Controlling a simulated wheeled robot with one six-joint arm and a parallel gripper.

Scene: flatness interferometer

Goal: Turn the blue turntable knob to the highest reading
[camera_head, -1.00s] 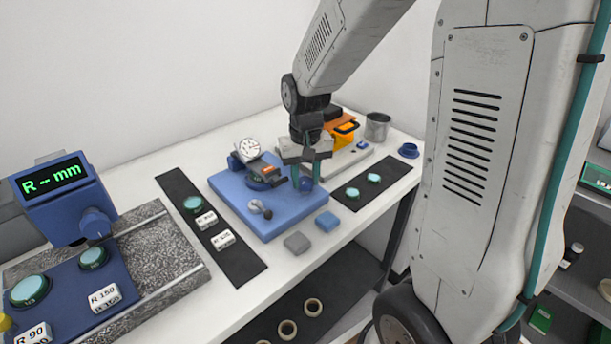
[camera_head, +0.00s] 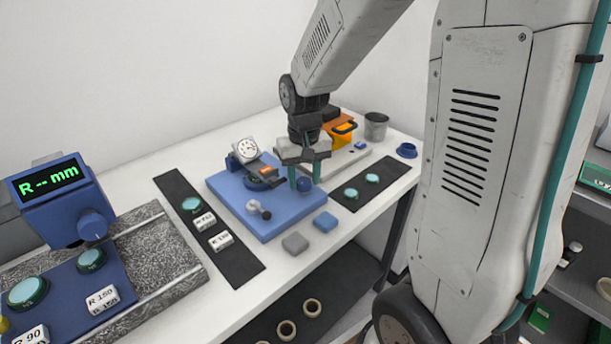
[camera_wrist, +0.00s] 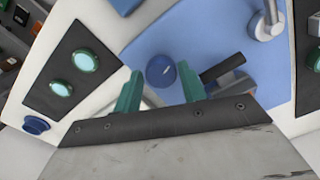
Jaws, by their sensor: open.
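The blue turntable knob (camera_head: 305,184) is a small round ball at the right edge of the blue base plate (camera_head: 262,232). In the wrist view the knob (camera_wrist: 161,71) lies just beyond and between my fingertips. My gripper (camera_head: 304,177) is open, its two teal fingers pointing down at the knob. In the wrist view my gripper (camera_wrist: 160,88) has one finger on each side of the knob, and I cannot tell whether either touches it. A white dial gauge (camera_head: 245,150) stands at the back left of the plate; its reading is too small to make out.
A grey block (camera_head: 295,242) and a blue block (camera_head: 325,221) lie in front of the plate. A black mat (camera_head: 375,196) with teal discs is at the right, another (camera_head: 232,260) at the left. An orange case (camera_head: 343,133) and a metal cup (camera_head: 376,126) stand behind.

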